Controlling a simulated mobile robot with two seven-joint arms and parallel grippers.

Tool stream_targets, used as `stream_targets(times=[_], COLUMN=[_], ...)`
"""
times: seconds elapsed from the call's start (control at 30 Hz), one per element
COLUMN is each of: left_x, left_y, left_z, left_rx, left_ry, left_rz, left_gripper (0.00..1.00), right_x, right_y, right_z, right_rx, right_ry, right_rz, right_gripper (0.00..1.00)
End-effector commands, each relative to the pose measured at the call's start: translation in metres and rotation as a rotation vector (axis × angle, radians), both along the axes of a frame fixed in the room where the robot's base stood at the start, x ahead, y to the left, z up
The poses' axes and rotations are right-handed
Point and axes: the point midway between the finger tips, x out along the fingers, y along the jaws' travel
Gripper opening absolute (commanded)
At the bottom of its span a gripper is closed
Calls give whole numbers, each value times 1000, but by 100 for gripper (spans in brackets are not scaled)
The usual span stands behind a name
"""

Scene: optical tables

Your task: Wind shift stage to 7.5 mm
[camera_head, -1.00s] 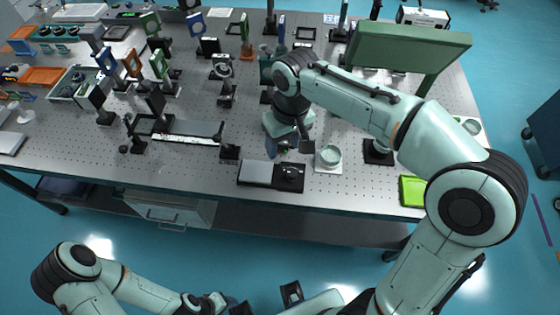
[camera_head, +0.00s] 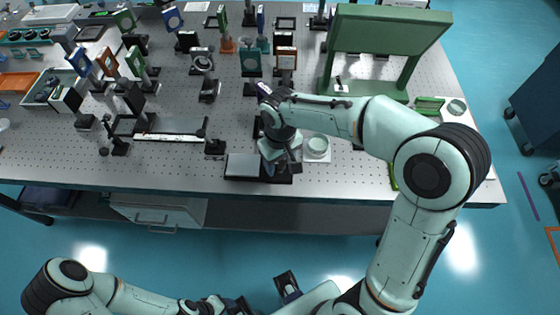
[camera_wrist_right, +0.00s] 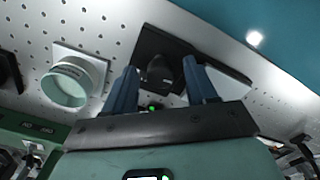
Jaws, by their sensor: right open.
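The shift stage is a low black base with a pale grey plate (camera_head: 243,166), near the table's front edge in the head view. Its right part is covered by my right gripper (camera_head: 276,168). In the right wrist view the black base (camera_wrist_right: 222,78) carries a dark rounded knob (camera_wrist_right: 160,72). My right gripper (camera_wrist_right: 165,85) is open, its two blue fingers pointing at the base on either side of the knob. I cannot tell whether they touch it. No scale reading is legible. My left arm shows at the bottom left; its gripper's jaws cannot be made out.
A round pale dish on a white square (camera_head: 317,147) stands just right of my right gripper. A rail with a white scale (camera_head: 170,137) lies to the left. A green frame (camera_head: 390,30) stands behind my right arm. Several optic mounts fill the back left.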

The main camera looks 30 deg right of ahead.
Motion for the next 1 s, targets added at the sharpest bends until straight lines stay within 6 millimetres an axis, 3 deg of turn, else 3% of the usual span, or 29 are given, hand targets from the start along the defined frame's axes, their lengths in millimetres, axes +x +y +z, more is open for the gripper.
stream_targets(times=[0.33,0.5,1.0], left_x=[0,0,-1], left_y=[0,0,0], left_z=[0,0,-4], left_rx=[0,0,1], left_ry=[0,0,1], left_rz=[0,0,0], left_gripper=[57,57,57], right_x=[0,0,0], right_y=[0,0,0], right_z=[-4,-3,-3], right_rx=[1,1,1], right_ry=[-1,-1,-1], right_rz=[0,0,-131], right_gripper=[54,0,1])
